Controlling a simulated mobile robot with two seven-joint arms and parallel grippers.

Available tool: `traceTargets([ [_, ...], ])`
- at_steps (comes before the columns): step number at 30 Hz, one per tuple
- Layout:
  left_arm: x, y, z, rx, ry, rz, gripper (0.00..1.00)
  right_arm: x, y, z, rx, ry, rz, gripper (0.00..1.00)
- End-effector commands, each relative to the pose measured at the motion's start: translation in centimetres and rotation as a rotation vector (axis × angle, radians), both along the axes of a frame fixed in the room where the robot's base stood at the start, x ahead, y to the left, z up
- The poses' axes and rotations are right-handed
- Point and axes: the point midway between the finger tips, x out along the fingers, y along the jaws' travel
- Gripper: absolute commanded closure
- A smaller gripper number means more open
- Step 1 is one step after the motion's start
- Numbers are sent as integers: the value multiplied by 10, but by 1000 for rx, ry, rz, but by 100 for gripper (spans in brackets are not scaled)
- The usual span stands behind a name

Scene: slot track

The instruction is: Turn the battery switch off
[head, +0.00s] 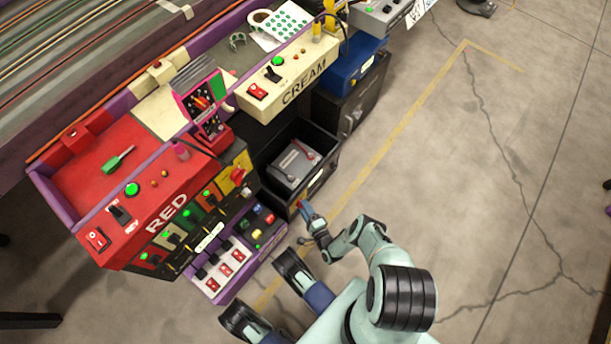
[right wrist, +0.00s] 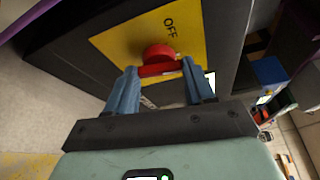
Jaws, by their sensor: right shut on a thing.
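The battery switch is a red rotary knob (right wrist: 158,55) with a flat red bar, on a yellow plate (right wrist: 120,42) with OFF printed above and right of the knob. The plate is on the side of a dark box. My right gripper (right wrist: 158,70) is shut on the knob's bar, one blue finger at each end. In the head view my right gripper (head: 304,206) is at the front corner of a black bin (head: 268,178) holding a grey battery (head: 296,163); the switch is mostly hidden there. My left gripper is not in view.
The red control panel (head: 130,240) stands left of the bin, with a smaller switch box (head: 237,250) near my arm. A blue box (head: 348,62) on a black cabinet is behind the bin. The concrete floor (head: 480,190) to the right is open.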

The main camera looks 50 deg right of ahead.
Motion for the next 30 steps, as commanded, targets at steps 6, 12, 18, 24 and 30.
traceTargets([
  [6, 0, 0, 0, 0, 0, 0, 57, -1, 0, 0, -27, -3, 0, 77],
  [12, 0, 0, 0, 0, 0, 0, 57, -1, 0, 0, -28, -2, -1, 77],
  [18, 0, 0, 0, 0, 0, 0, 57, -1, 0, 0, -27, -3, -1, 21],
  [24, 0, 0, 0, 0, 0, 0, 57, -1, 0, 0, -26, -2, 0, 21],
  [30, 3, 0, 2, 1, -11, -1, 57, -7, 2, 0, -26, -1, 0, 21],
])
